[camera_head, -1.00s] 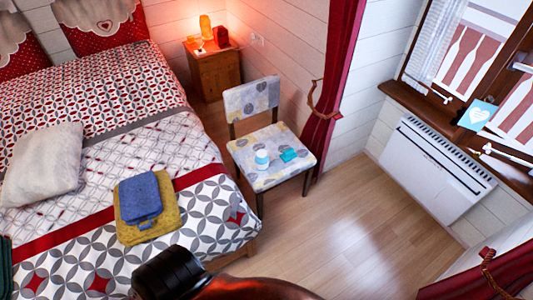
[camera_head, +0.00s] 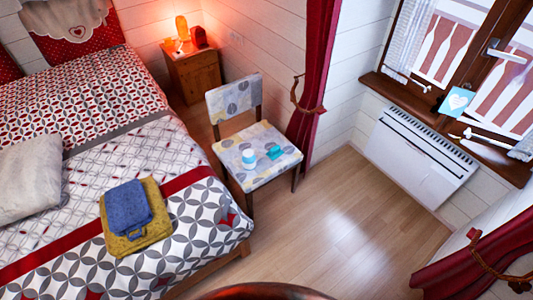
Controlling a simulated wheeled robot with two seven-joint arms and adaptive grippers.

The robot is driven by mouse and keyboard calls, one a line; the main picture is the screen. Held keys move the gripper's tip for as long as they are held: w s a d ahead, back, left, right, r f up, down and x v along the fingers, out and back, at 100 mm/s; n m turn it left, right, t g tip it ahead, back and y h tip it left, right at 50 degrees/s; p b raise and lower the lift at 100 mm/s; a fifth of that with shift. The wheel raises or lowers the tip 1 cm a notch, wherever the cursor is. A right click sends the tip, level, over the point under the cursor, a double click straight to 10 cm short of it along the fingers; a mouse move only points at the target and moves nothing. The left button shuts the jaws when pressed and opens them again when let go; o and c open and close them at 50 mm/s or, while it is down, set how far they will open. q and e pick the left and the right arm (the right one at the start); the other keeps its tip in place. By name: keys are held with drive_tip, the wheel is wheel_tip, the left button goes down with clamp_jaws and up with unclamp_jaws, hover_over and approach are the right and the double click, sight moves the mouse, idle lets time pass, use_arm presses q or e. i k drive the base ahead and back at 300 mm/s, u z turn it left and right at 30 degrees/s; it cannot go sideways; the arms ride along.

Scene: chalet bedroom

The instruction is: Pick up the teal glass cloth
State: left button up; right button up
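A small teal folded cloth (camera_head: 275,152) lies on the patterned seat of the chair (camera_head: 259,177), right of the seat's middle. A small white and light-blue container (camera_head: 249,158) stands just left of it on the same seat. The cloth and the container look slightly apart. Neither of my grippers shows in the head view.
The bed (camera_head: 185,240) fills the left side, with a blue folded cloth (camera_head: 129,206) on a yellow one (camera_head: 137,234). A nightstand (camera_head: 199,76) with a lit lamp stands behind the chair. A white heater (camera_head: 418,158) is under the window. The wooden floor (camera_head: 330,230) right of the chair is clear.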

sight(275, 152)
drive_tip(key=z, duration=0.4)
drive_tip(key=k, duration=0.45)
drive_tip(key=z, duration=0.75)
drive_tip(key=i, duration=0.35)
drive_tip(key=u, duration=0.85)
drive_tip(key=i, duration=0.9)
drive_tip(key=u, duration=0.9)
